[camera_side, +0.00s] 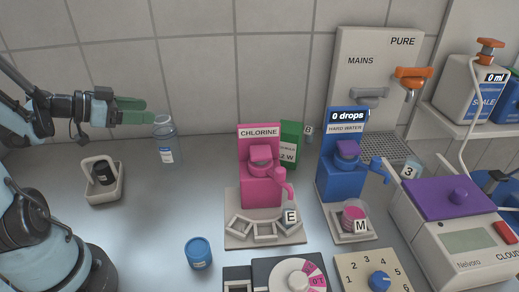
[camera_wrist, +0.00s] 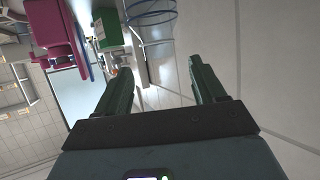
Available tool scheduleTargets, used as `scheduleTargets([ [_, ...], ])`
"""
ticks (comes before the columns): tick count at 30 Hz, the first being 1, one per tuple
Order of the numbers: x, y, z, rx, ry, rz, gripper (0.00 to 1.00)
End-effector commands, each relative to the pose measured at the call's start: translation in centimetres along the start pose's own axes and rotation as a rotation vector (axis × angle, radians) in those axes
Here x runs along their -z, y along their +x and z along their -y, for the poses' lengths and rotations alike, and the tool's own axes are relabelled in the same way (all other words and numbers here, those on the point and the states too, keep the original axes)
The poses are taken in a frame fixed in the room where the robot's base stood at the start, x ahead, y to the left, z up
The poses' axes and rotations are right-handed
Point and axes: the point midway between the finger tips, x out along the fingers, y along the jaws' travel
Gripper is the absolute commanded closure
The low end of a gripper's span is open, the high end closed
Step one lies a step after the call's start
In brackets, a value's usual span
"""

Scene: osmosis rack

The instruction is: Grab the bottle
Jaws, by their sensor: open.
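A clear bottle (camera_side: 165,142) with a small white and blue label stands upright on the bench near the back wall in the side view. My gripper (camera_side: 146,111) has green fingers and is level with the bottle's top, just to its left. In the wrist view my gripper (camera_wrist: 153,70) is open, with nothing between its fingers. Blue curved outlines, apparently the clear bottle's rim (camera_wrist: 150,18), show ahead of the fingers at the top of the wrist view. Whether the fingers touch the bottle cannot be told.
A pale holder (camera_side: 103,190) with a black item stands left of the bottle. A blue cup (camera_side: 198,252) stands in front. The pink chlorine dispenser (camera_side: 260,170), green box (camera_side: 290,140) and blue hard water dispenser (camera_side: 343,165) stand to the right. Bench around the bottle is clear.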

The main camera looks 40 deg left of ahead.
Motion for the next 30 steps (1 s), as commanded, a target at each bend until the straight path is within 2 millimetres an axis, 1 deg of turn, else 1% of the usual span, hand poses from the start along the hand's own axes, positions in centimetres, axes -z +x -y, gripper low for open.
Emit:
scheduleTargets([
  [3, -0.7, 0.4, 0.0, -0.001, 0.000, 0.000, 0.31],
  [11, -0.8, 2.3, -0.1, -0.002, 0.001, 0.001, 0.31],
  [14, -0.8, 3.2, -0.1, -0.003, 0.002, 0.000, 0.31],
  [21, -0.8, 6.7, -0.1, -0.003, 0.001, 0.001, 0.31],
  [24, -0.8, 7.5, -0.1, -0.002, 0.001, 0.000, 0.31],
  [30, -0.8, 7.8, -0.1, 0.001, -0.001, 0.000, 0.31],
])
